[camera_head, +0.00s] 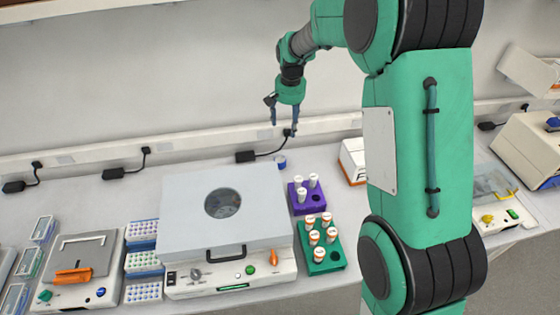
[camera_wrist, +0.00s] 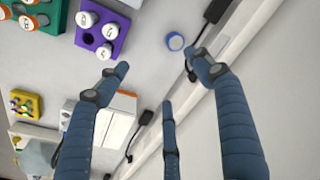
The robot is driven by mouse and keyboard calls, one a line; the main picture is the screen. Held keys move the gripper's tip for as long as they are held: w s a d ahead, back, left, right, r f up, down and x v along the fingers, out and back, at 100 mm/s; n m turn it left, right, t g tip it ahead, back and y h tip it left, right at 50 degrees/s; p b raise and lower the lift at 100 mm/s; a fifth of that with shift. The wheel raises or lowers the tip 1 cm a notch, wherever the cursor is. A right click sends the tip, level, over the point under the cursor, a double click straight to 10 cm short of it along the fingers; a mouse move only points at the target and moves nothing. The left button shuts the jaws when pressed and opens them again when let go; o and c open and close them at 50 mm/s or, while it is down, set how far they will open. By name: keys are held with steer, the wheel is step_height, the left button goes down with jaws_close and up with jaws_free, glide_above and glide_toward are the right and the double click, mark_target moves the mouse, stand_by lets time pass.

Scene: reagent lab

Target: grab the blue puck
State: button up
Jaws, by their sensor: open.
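The blue puck (camera_head: 280,161) is a small disc with a white side, lying on the bench at the back, between the large grey machine and the purple rack. In the wrist view the blue puck (camera_wrist: 175,41) lies flat on the light bench, apart from the fingers and beyond their tips. My gripper (camera_head: 284,130) is above the bench over the puck's area, pointing down. In the wrist view my gripper (camera_wrist: 160,85) shows its blue-grey fingers spread wide with nothing between them.
A purple rack (camera_head: 293,202) with white-capped vials stands close to the puck, and a green rack (camera_head: 335,265) stands in front of it. The large grey machine (camera_head: 180,200) is to the left. A black power adapter (camera_head: 246,156) and cable lie along the wall behind.

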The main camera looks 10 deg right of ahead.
steer(key=m+g+p, duration=0.1)
steer(key=p, duration=0.2)
glide_above(280, 159)
step_height(280, 159, down, 15)
steer(key=shift+s+f, duration=0.15)
steer(key=shift+s, duration=0.05)
steer(key=shift+f, duration=0.1)
steer(key=shift+f+p, duration=0.3)
steer(key=shift+f, duration=3.9)
steer(key=shift+f, duration=0.15)
steer(key=shift+w+f+p, duration=0.1)
steer(key=shift+f+p, duration=0.35)
steer(key=shift+f, duration=2)
steer(key=shift+c, duration=0.3)
steer(key=c, duration=1.3)
